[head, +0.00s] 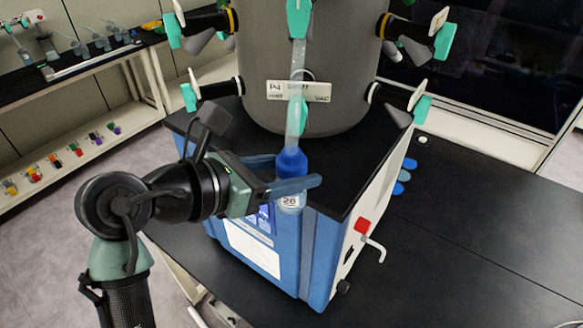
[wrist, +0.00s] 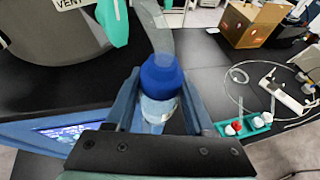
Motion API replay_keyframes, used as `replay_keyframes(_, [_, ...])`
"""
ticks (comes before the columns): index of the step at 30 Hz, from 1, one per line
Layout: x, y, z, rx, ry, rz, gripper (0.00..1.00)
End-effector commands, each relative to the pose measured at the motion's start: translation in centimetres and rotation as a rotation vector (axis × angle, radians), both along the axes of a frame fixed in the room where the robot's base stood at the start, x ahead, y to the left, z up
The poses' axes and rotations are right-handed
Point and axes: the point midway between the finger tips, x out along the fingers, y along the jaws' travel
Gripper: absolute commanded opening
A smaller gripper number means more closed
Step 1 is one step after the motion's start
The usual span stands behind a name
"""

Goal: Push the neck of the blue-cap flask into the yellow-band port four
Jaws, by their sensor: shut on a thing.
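The blue-cap flask (head: 291,162) is upright in my gripper (head: 297,172), at the front of the freeze dryer. Its clear body, marked 26, shows below the fingers. A pale translucent neck rises from the cap, across the drum's front, towards a teal valve (head: 299,18). I cannot tell whether its top touches a port. In the wrist view the blue cap (wrist: 161,74) sits between both fingers. Yellow-band ports show at the drum's upper left (head: 233,20) and upper right (head: 384,25). A label starting P4 (head: 298,91) is on the drum front, partly covered by the neck.
The grey drum (head: 340,60) stands on the blue-and-white dryer base (head: 315,250). White-band side ports sit lower left (head: 240,86) and lower right (head: 373,92). A red switch (head: 362,226) juts from the base's right side. The black bench (head: 470,240) is mostly clear at right.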

Motion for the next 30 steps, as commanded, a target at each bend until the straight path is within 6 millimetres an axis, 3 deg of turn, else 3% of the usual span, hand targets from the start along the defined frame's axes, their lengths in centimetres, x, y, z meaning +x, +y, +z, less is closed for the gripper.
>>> replay_keyframes(30, [0.96, -0.03, 1.09, -0.001, -0.006, 0.002, 0.0])
